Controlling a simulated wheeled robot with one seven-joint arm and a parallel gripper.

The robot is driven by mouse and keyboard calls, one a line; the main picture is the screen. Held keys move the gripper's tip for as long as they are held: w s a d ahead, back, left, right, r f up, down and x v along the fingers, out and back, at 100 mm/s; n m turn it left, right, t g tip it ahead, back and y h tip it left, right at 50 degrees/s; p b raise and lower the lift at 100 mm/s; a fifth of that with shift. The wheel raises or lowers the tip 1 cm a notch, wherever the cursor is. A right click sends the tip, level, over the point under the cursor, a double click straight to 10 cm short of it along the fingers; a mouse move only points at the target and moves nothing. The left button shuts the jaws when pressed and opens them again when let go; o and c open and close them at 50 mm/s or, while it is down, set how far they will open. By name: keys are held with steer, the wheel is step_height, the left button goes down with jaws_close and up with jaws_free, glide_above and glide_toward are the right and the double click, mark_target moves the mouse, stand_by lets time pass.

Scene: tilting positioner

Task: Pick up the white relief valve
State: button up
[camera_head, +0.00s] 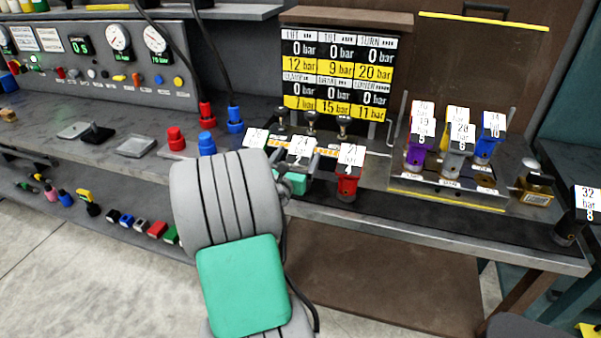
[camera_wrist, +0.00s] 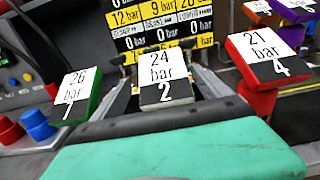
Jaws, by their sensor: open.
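The white relief valve (camera_wrist: 163,72) has a tag reading 24 bar with a 2 below it. It stands upright in the middle of the wrist view; its body below the tag is mostly hidden. In the head view the valve (camera_head: 300,149) stands at the bench's front, partly behind my arm. My gripper (camera_wrist: 165,84) is open, with a grey finger on each side of the valve. Whether the fingers touch it, I cannot tell. In the head view my gripper (camera_head: 292,174) is largely hidden by my wrist.
A green valve (camera_wrist: 78,92) tagged 26 bar stands close on the left. A red valve (camera_wrist: 262,98) tagged 21 bar stands close on the right. A pressure display board (camera_head: 338,72) rises behind. More tagged valves stand in a rack (camera_head: 445,198) at the right.

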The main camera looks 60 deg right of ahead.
steer(key=d, duration=0.4)
steer(key=shift+d+f+p, duration=0.2)
steer(key=shift+d+p, duration=0.1)
steer(key=shift+d, duration=0.05)
jaws_close()
steer(key=shift+w+r, duration=0.1)
steer(key=shift+r, duration=0.1)
stand_by(0.6)
